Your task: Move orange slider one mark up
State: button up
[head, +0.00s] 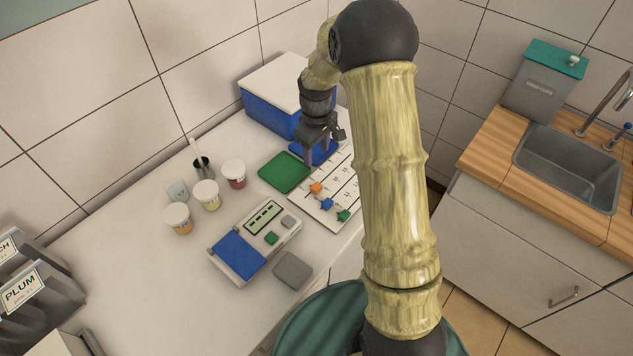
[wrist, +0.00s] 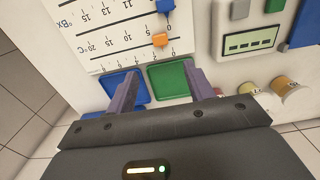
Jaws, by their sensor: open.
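The orange slider (head: 316,188) sits on the white scale board (head: 318,213), near the left end of its track. In the wrist view the orange slider (wrist: 160,40) is ahead of my fingertips, on a line with printed marks. The exact mark under it is not clear. My gripper (head: 319,158) is above the blue tray by the board's far end. In the wrist view my gripper (wrist: 159,72) has its two fingers apart with nothing between them. The slider is beyond the fingertips, apart from both.
A blue slider (head: 327,203) and a green slider (head: 343,215) sit beside the orange one. A green tray (head: 285,172) and blue tray (wrist: 139,88) lie near the board. Several cups, a device (head: 253,240) and a blue-and-white box (head: 272,112) stand around.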

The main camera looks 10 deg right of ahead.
aim_at(317, 186)
notch_tip(317, 186, down, 15)
jog(key=p, duration=0.3)
jog(key=shift+r, duration=0.2)
